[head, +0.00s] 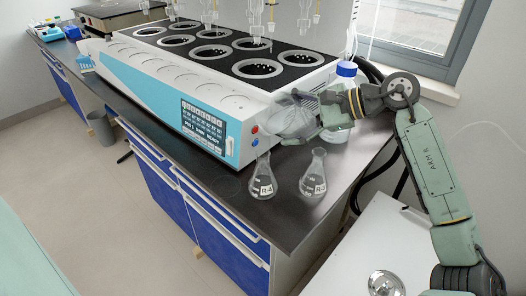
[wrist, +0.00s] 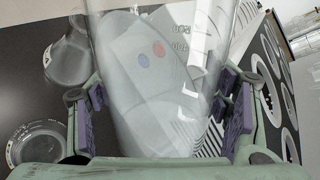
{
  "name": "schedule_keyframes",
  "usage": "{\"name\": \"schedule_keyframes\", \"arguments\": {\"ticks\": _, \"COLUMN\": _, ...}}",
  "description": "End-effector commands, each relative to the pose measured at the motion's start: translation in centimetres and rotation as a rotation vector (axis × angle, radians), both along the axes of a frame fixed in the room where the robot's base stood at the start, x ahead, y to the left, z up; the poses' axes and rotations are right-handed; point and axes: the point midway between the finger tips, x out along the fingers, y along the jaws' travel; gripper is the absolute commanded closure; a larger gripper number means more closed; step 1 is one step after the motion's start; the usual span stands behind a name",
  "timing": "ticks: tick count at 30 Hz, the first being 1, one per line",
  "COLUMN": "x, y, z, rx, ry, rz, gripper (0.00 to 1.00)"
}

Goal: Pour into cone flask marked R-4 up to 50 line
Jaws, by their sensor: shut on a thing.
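A clear conical flask (head: 262,180) with a white label stands upright on the dark bench; its label seems to read R-4. A second conical flask (head: 314,178) stands to its right; its label is not clear, perhaps R-3. Both look empty. My gripper (head: 318,112) is shut on a clear glass beaker (head: 288,119), tilted to the left, above and behind the flasks. In the wrist view the beaker (wrist: 160,80) fills the space between the purple finger pads, with graduation marks on its wall. I cannot tell how much liquid it holds.
A large white and blue distiller (head: 190,85) with several round wells stands behind the flasks. A blue-capped bottle (head: 337,135) is behind my gripper. The bench's front edge (head: 215,190) is close to the flasks.

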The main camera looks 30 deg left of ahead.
Motion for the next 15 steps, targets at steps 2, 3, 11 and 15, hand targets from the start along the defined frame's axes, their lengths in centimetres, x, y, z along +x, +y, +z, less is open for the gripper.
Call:
{"name": "schedule_keyframes", "arguments": {"ticks": 2, "x": 0.0, "y": -0.01, "z": 0.14, "rx": 0.002, "ry": -0.006, "rz": 0.0, "gripper": 0.77}}
{"name": "schedule_keyframes", "arguments": {"ticks": 3, "x": 0.0, "y": -0.01, "z": 0.13, "rx": 0.001, "ry": -0.008, "rz": -0.001, "gripper": 0.77}}
{"name": "schedule_keyframes", "arguments": {"ticks": 11, "x": 0.02, "y": -0.02, "z": 0.11, "rx": -0.002, "ry": -0.023, "rz": -0.001, "gripper": 0.77}}
{"name": "schedule_keyframes", "arguments": {"ticks": 15, "x": 0.04, "y": -0.02, "z": 0.09, "rx": -0.003, "ry": -0.032, "rz": -0.001, "gripper": 0.77}}
